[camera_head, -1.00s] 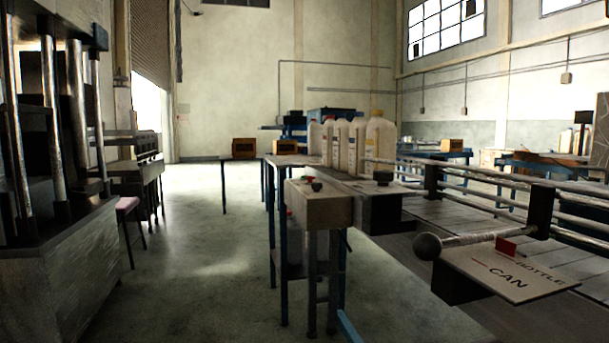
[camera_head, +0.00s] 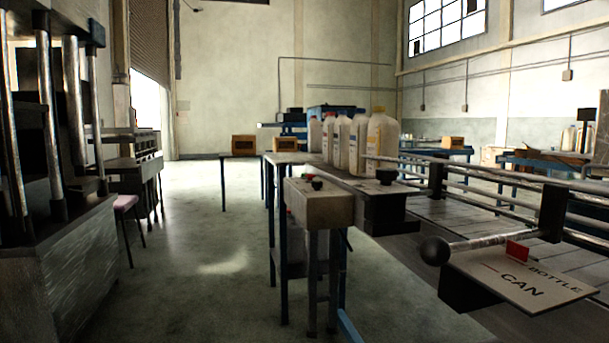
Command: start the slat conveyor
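The slat conveyor (camera_head: 470,222) runs along the right side, with metal guide rails above its slats. A control box (camera_head: 320,206) stands on legs left of the conveyor. It carries a dark knob or button (camera_head: 317,184) and small red parts on its top and left side. A lever with a black ball (camera_head: 435,251) sticks out beside a sign plate (camera_head: 520,278) marked BOTTLE and CAN, with a red pointer (camera_head: 517,251). Neither of my grippers shows in the view.
A dark machine with vertical rods (camera_head: 48,130) fills the left side. A stool (camera_head: 126,203) stands beside it. The grey floor (camera_head: 215,260) between machine and control box is clear.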

